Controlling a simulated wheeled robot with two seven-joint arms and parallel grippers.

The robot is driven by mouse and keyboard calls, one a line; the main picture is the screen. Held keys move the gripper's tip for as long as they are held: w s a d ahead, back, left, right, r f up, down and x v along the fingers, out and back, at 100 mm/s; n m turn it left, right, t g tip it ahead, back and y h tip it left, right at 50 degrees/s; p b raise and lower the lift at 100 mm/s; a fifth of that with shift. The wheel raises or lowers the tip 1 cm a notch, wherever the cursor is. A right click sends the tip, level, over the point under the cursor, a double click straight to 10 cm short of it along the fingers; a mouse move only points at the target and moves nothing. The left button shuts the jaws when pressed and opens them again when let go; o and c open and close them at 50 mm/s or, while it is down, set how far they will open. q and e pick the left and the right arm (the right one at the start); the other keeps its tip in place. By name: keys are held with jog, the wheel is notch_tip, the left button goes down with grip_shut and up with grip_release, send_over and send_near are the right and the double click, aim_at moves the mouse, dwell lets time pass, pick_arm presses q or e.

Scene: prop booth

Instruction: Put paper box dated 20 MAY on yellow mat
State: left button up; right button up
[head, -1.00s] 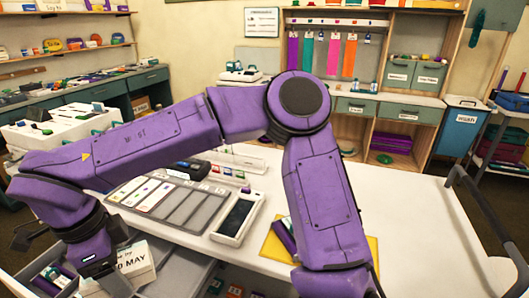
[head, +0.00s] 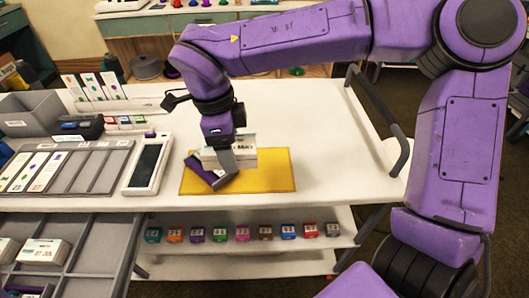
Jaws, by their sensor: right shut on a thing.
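My right gripper (head: 224,160) is over the yellow mat (head: 270,179) on the white table, shut on a white paper box (head: 244,153). The box's printed face shows lettering that seems to end in MAY; the number is too small to read surely. The gripper's dark finger covers the box's left part. The box is above the mat's middle in the picture; I cannot tell whether it touches the mat. My left gripper is not in view.
Left of the mat are a white device with a dark screen (head: 148,163) and a grey slotted tray (head: 100,168). Small coloured blocks (head: 242,233) line the shelf below. An open drawer holds white boxes (head: 45,251). The tabletop right of the mat is clear, up to a grey rail (head: 380,125).

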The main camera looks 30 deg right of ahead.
jog(key=w+d+f+p, duration=0.2)
jog(key=w+d+f, duration=0.25)
jog(key=d, duration=0.45)
send_over(268, 160)
jog(key=f, duration=0.5)
jog(key=shift+w+a, duration=0.1)
jog(key=shift+a, duration=0.2)
notch_tip(268, 160, down, 3)
jog(key=shift+d+f, duration=0.15)
jog(key=o, duration=1.3)
jog(key=shift+f, duration=0.1)
jog(key=r, duration=0.4)
jog(key=a+r, duration=0.1)
jog(key=r, duration=0.7)
jog(key=shift+w+a+r, duration=0.15)
jog(key=shift+w+a, duration=0.05)
jog(key=shift+w, duration=0.15)
